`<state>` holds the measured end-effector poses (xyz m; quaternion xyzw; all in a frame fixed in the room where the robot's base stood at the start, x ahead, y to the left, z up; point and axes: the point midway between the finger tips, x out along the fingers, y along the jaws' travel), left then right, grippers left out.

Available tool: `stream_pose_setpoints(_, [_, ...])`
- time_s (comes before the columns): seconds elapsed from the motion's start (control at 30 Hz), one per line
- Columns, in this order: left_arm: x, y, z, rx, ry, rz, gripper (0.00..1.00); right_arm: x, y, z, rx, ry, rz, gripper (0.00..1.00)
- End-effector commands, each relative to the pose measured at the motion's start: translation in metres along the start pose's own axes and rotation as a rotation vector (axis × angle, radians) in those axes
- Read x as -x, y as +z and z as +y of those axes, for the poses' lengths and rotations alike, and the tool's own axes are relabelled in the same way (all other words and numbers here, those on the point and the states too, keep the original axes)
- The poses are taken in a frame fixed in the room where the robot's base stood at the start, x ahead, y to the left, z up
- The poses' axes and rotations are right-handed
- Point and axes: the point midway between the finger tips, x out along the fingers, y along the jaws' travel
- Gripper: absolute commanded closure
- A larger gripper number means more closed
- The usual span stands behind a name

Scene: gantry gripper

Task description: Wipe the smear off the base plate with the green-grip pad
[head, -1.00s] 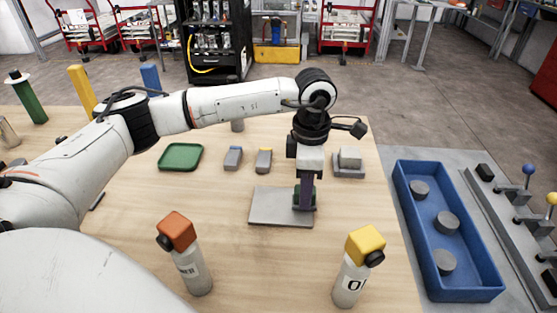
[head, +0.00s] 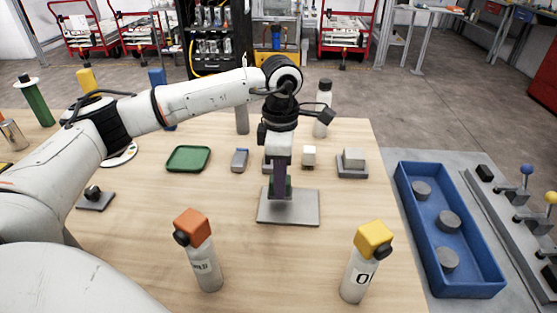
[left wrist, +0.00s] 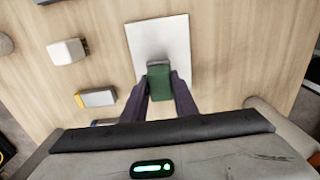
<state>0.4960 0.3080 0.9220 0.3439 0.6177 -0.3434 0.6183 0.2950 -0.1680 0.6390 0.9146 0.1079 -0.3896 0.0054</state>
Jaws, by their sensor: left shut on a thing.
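The base plate (head: 302,213) is a flat grey square on the wooden table, and it also shows in the left wrist view (left wrist: 172,32). My left gripper (head: 279,194) points down over the plate's far left part. It is shut on the green-grip pad (left wrist: 158,88), whose green grip sits between the two dark fingers. The pad is at the plate's end nearest the gripper in the left wrist view. I cannot tell whether its underside touches the plate. No smear shows on the bare part of the plate. My right gripper is in neither view.
Behind the plate stand a small white block (head: 309,155), a grey block on a stand (head: 352,160) and a blue-ended grey block (head: 240,160). A green tray (head: 188,159) lies left. Orange-capped (head: 205,265) and yellow-capped (head: 359,275) bottles stand in front. A blue bin (head: 487,277) is right.

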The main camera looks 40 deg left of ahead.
Motion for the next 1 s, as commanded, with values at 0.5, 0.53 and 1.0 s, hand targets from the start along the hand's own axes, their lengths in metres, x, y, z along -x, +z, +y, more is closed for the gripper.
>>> stream_pose_setpoints(0.5, [0.050, -0.001, 0.000, 0.002, 0.000, 0.000, 0.95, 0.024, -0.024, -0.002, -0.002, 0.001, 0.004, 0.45])
stream_pose_setpoints(0.53, [0.052, -0.001, 0.000, 0.002, 0.000, 0.000, 0.95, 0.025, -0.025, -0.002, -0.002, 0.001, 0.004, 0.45])
stream_pose_setpoints(1.0, [0.055, -0.001, -0.001, 0.002, -0.001, 0.000, 0.95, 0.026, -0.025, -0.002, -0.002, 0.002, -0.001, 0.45])
